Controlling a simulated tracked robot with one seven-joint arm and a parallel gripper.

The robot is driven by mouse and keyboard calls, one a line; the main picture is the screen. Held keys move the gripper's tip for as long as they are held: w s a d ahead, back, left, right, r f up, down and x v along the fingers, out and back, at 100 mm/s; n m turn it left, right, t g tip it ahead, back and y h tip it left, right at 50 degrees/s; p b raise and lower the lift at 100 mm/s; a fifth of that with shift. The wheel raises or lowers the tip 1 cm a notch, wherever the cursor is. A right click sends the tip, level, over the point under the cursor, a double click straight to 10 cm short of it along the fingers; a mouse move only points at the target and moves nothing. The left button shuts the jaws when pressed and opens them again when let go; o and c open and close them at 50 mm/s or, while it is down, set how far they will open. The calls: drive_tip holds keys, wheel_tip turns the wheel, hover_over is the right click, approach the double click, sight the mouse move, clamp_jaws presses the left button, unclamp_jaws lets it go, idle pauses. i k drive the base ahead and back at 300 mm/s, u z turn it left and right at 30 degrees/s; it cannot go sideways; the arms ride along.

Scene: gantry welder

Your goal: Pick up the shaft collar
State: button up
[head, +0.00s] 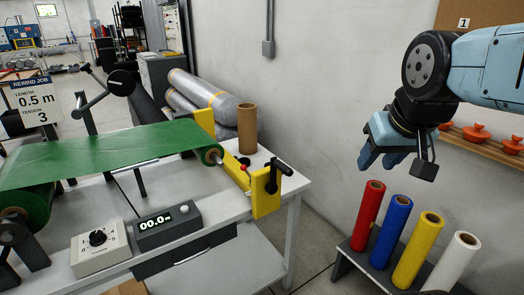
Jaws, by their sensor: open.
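I cannot make out a shaft collar for certain. Several small orange knobbed pieces, one of them clear (477,133), sit on a wooden wall shelf (464,143) at the right; they may be collars. Part of the shelf is hidden behind my wrist.
Red (368,214), blue (390,228), yellow (418,248) and white (452,262) rolls stand on a dark bench below my gripper. A winding table (285,200) at the left carries green film (110,150), yellow brackets (266,192), a cardboard core (247,128) and a counter (167,226).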

sight(247, 162)
drive_tip(key=z, duration=0.05)
drive_tip(key=i, duration=0.85)
drive_tip(key=u, duration=0.55)
drive_tip(key=i, duration=0.4)
drive_tip(key=u, duration=0.45)
drive_tip(key=k, duration=0.8)
drive_tip(key=u, duration=0.2)
drive_tip(key=i, duration=0.8)
drive_tip(key=z, duration=0.1)
